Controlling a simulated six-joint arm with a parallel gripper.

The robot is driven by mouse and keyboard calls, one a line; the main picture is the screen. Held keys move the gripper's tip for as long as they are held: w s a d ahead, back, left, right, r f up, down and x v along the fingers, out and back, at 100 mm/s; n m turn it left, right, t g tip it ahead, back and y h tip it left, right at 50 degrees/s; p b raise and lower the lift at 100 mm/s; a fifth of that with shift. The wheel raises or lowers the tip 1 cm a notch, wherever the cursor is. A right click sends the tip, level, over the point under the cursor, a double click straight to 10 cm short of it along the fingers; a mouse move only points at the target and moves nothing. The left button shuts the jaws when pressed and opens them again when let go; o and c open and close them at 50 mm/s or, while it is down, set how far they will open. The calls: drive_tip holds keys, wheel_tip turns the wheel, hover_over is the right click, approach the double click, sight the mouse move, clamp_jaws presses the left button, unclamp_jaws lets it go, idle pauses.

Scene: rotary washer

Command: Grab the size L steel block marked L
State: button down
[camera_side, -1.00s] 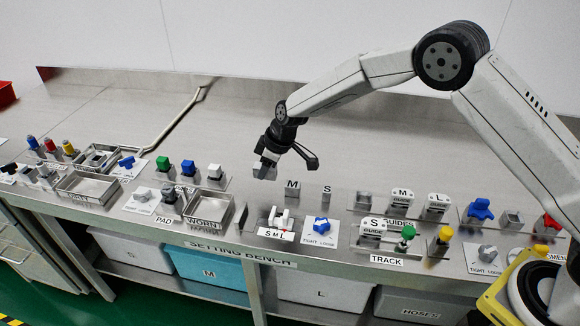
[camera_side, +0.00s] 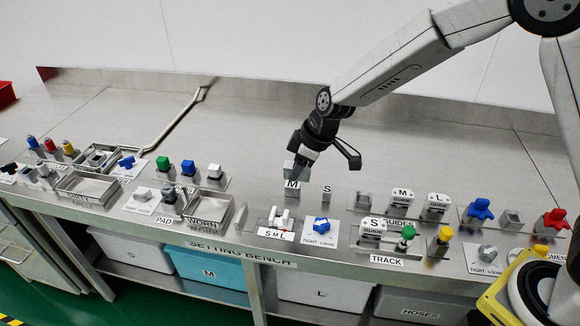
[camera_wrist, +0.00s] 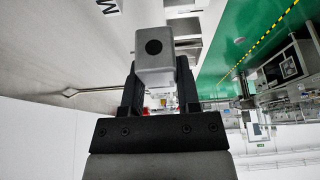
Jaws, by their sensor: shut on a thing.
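My gripper (camera_side: 301,160) is shut on a grey steel block (camera_side: 291,170), held at the back of the bench row. In the side view the held block overlaps the top of the block marked M (camera_side: 292,188); I cannot tell whether they touch. The wrist view shows the held block (camera_wrist: 155,50) between the fingers, with a dark round spot on its facing side. No letter can be read on it. A smaller block marked S (camera_side: 326,193) stands to the right of the M block. No separate loose block marked L shows.
In front are a fixture labelled S M L (camera_side: 276,236) and a blue knob (camera_side: 321,225) on a TIGHT LOOSE plate. Guide blocks marked M (camera_side: 402,199), L (camera_side: 436,206) and S (camera_side: 372,228) stand to the right.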

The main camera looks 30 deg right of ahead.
drive_tip(key=shift+s+d+r, duration=0.1)
drive_tip(key=shift+s+r, duration=0.15)
drive_tip(key=shift+s, duration=0.05)
idle(0.5)
